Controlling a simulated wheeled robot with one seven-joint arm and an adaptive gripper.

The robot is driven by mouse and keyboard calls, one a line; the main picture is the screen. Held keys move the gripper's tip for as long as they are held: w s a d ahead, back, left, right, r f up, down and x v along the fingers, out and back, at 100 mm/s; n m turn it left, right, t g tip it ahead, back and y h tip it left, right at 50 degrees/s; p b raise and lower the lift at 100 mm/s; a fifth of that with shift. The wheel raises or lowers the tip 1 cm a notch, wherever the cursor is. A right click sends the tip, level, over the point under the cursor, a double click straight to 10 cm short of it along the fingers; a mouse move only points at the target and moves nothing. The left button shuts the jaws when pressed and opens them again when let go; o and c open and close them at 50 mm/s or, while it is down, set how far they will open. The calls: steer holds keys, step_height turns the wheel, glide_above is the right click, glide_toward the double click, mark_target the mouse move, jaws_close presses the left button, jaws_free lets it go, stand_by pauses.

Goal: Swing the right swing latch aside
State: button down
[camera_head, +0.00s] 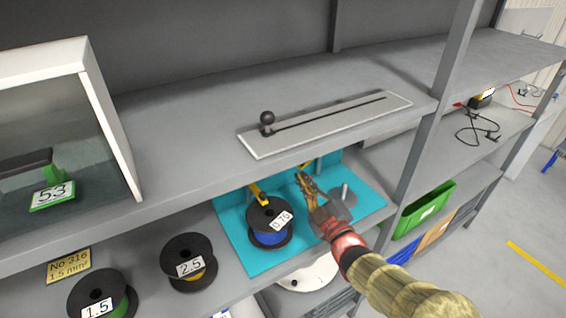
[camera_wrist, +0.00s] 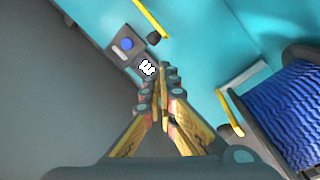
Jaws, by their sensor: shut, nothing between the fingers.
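The right swing latch (camera_head: 305,166) is a small yellow bar at the back of the teal board (camera_head: 262,262), mostly hidden behind my gripper in the head view. In the wrist view a yellow bar (camera_wrist: 150,17), apparently this latch, ends at a dark knob, ahead of the fingers and apart from them. My gripper (camera_head: 300,176) is shut and empty; its fingertips (camera_wrist: 160,72) point towards the teal panel.
A grey box with a blue button (camera_wrist: 127,43) sits close beyond my fingertips. A shelf with a slotted plate (camera_head: 330,124) and black knob overhangs the board. A shelf post (camera_head: 420,150) and green bin (camera_head: 424,210) stand right. Reels marked 2.5 (camera_head: 188,262) and 1.5 (camera_head: 100,297) stand left.

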steer(key=w+a+n+y+b, duration=0.1)
steer(key=w+a+n+b, duration=0.1)
steer(key=w+n, duration=0.5)
steer(key=shift+w+a+f+n+g+b, duration=0.15)
steer(key=shift+w+a+n+g+b, duration=0.2)
steer(key=shift+a+n, duration=0.35)
steer(key=shift+s+d, duration=0.1)
stand_by(0.4)
steer(key=shift+s+d+b, duration=0.5)
steer(key=shift+d+b, duration=0.1)
steer(key=shift+d, duration=0.2)
steer(key=shift+a, duration=0.1)
